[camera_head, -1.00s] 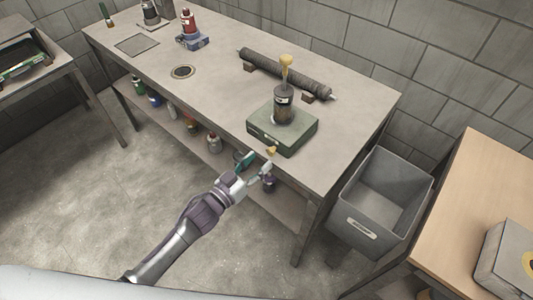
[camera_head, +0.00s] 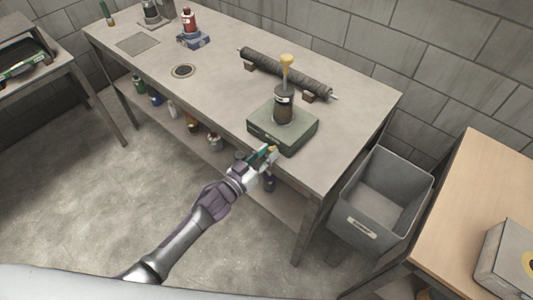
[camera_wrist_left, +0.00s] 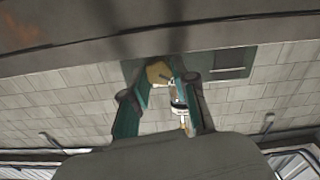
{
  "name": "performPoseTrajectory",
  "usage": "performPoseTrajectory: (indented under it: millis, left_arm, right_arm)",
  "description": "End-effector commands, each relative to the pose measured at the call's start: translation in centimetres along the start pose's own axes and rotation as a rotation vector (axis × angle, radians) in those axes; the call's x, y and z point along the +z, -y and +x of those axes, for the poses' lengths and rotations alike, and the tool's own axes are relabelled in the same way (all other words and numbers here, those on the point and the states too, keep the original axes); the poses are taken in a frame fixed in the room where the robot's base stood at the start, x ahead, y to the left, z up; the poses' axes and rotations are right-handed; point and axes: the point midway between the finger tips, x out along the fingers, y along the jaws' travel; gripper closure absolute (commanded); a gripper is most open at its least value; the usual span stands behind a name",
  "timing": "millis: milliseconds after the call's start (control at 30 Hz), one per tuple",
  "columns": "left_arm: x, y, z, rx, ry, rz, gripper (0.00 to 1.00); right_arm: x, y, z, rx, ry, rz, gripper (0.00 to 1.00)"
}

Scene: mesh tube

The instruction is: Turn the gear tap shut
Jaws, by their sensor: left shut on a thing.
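The gear tap is a small yellow knob (camera_head: 274,149) at the front of a green box (camera_head: 290,142) on the workbench. In the left wrist view the yellow knob (camera_wrist_left: 159,72) sits between the teal fingertips. My left gripper (camera_head: 269,153) is shut on it, just in front of the box. The fingers hide most of the tap in the head view, so I cannot tell its turn angle. A dark cylinder (camera_head: 283,105) with a yellow top stands upright on the box. My right gripper is not in view.
A dark mesh roller (camera_head: 290,74) lies on the workbench (camera_head: 225,85) behind the box. A red bottle on a blue base (camera_head: 190,28) stands farther left. A grey bin (camera_head: 380,205) is right of the bench. Bottles stand on the shelf below. The bench's left middle is mostly clear.

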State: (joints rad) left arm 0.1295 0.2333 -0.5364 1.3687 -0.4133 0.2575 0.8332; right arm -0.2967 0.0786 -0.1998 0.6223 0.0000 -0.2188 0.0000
Motion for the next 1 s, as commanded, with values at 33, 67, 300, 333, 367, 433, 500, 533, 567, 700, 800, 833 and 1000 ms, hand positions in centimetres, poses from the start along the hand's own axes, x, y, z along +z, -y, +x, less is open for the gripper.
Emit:
performPoseTrajectory:
  millis: [33,67,300,333,367,433,500,533,567,700,800,833,1000]
  left_arm:
    - [0.02,0.00,-0.02,0.000,0.000,0.001,1.00]
    - [0.02,0.00,-0.02,0.000,0.000,0.006,1.00]
    - [0.11,-0.05,-0.03,0.000,0.000,0.244,1.00]
    - [0.13,-0.06,-0.03,0.000,0.000,0.285,1.00]
    - [0.14,-0.07,-0.04,0.000,0.000,0.324,1.00]
    - [0.16,-0.09,-0.04,0.000,0.001,0.405,1.00]
    - [0.14,-0.12,-0.04,0.000,0.001,0.460,1.00]
    - [0.13,-0.12,-0.05,0.000,0.001,0.477,1.00]
    - [0.12,-0.13,-0.04,0.000,0.000,0.487,1.00]
    - [0.08,-0.14,-0.05,0.000,0.001,0.500,1.00]
    - [0.09,-0.14,-0.05,0.000,0.001,0.499,1.00]
    - [0.09,-0.14,-0.05,0.000,0.001,0.499,1.00]
    - [0.09,-0.14,-0.04,0.000,0.001,0.497,0.49]
  right_arm:
    - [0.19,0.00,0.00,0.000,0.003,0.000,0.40]
    - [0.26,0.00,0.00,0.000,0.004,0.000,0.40]
    - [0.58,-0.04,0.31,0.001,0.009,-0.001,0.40]
    - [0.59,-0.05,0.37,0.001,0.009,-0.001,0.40]
    - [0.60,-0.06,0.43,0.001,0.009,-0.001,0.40]
    - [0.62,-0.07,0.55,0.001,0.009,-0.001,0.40]
    - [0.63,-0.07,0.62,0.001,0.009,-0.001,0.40]
    - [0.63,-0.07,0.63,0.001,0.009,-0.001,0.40]
    - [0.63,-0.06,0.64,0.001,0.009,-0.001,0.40]
    - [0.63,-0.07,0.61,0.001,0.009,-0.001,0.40]
    - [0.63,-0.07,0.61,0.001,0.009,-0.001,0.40]
    - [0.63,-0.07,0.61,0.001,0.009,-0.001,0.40]
    - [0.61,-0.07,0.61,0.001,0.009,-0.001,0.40]
